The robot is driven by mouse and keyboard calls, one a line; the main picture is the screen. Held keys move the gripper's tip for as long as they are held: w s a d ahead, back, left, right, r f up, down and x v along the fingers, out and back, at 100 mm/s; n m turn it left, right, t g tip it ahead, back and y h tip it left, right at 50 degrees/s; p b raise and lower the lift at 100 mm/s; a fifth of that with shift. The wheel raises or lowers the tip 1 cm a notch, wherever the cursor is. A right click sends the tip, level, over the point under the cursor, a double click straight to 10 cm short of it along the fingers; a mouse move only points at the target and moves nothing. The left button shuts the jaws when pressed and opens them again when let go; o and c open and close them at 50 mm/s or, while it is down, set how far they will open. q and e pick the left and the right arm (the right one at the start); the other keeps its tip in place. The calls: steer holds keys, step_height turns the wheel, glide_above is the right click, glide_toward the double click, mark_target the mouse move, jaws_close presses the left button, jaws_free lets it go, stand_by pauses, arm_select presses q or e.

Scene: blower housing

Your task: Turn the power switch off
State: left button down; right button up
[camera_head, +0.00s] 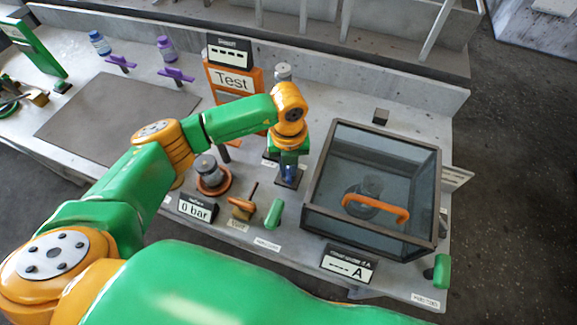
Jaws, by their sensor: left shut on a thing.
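My left gripper (289,166) points down at the bench, just left of the clear box. It is shut on a small part that stands on a dark base plate (288,183), apparently the power switch. The fingers and wrist hide most of that part, and I cannot read its position. A small patch of blue shows between the fingers. An orange "Test" panel (234,81) with a dark display (229,52) stands behind my left forearm. My right gripper is not in view.
A clear box (435,180) with an orange handle (375,208) stands right of the gripper. A gauge marked 0 bar (196,209), a brown lever valve (243,205) and green handles (274,213) (441,270) line the front. A grey mat (110,115) lies left.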

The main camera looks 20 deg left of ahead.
mark_target(288, 171)
arm_select(q)
steer(key=shift+w+n, duration=0.1)
steer(key=shift+n, duration=0.5)
steer(key=c, duration=0.9)
jaws_free()
steer(key=shift+o, duration=0.2)
step_height(288, 171, up, 7)
steer(key=shift+r+b, duration=0.1)
steer(key=shift+b, duration=0.6)
